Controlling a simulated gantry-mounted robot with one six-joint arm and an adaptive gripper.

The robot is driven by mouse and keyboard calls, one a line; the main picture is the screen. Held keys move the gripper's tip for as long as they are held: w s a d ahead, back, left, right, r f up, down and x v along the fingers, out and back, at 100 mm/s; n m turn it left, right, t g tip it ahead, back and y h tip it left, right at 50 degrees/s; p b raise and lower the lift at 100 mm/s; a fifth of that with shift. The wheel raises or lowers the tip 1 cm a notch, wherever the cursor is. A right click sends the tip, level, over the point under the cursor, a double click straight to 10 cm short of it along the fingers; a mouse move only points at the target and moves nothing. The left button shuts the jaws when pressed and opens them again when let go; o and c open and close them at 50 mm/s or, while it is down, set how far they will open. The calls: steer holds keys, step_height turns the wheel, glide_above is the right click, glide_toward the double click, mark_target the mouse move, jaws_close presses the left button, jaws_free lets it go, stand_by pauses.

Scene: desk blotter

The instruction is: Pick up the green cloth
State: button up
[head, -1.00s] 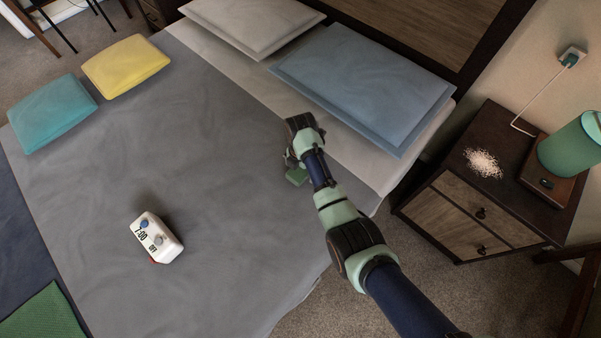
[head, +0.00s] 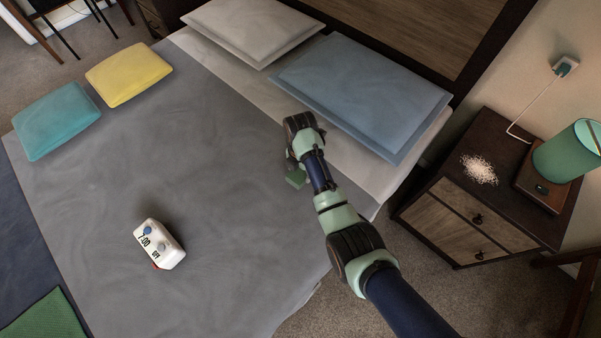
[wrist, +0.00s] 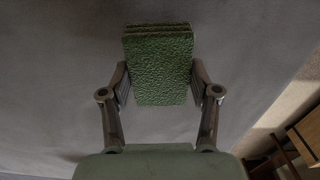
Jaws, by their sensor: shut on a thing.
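The green cloth (wrist: 160,72) is a folded, rough-textured block in the wrist view, held between the two fingers of my gripper (wrist: 160,90). My gripper is shut on it, with one finger against each side. In the head view a small part of the cloth (head: 296,179) shows beside my gripper (head: 293,166), over the grey blanket near the blue pillow. My wrist hides the rest of it there. I cannot tell how far the cloth is from the blanket.
Teal (head: 57,119), yellow (head: 129,73), white (head: 252,27) and blue (head: 365,95) pillows lie around the bed. A nightstand (head: 480,212) with a teal lamp (head: 570,152) is right. Green fabric (head: 45,320) lies lower left.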

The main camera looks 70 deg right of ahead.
step_height(320, 180, up, 16)
steer(key=p, duration=0.6)
steer(key=shift+r, duration=0.15)
